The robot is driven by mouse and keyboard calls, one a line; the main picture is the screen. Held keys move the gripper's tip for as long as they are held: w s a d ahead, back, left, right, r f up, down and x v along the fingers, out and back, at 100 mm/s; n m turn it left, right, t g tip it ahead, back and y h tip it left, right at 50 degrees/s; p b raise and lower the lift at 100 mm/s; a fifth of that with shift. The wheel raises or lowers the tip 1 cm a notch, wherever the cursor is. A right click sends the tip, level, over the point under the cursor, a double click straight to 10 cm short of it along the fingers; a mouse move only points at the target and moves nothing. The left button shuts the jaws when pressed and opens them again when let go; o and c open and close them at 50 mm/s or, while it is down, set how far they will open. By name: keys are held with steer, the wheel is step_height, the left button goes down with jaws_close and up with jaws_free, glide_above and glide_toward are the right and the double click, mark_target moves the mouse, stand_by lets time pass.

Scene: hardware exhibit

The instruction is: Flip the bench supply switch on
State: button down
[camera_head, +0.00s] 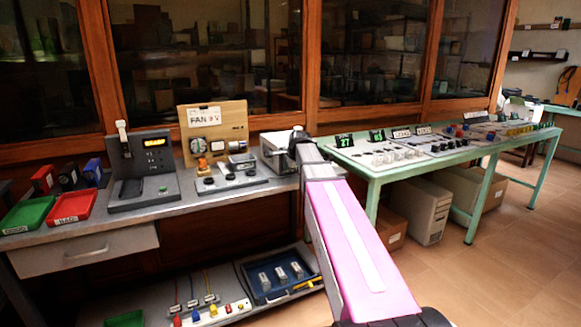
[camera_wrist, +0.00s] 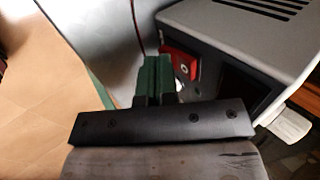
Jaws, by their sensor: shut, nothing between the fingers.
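The bench supply (camera_head: 274,151) is a grey metal box at the right end of the grey bench, partly hidden by my arm. In the wrist view the bench supply (camera_wrist: 250,38) has slots in its top and a dark front. A red part with a pale round spot, which looks like its switch (camera_wrist: 182,64), sits on that front. My gripper (camera_wrist: 154,66) is shut and empty, its green fingers just left of the red part. I cannot tell if they touch it. In the head view my gripper's fingers are hidden. The switch position is not clear.
A fan board (camera_head: 215,130) and a small grey panel stand left of the supply. A grey lever stand (camera_head: 143,170) and red and green trays are farther left. A green table (camera_head: 380,172) with several devices is to the right. A cable hangs near my fingers.

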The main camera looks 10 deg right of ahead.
stand_by(0.4)
steer(key=shift+w+f+t, duration=0.15)
steer(key=shift+t, duration=0.25)
steer(key=shift+r, duration=0.85)
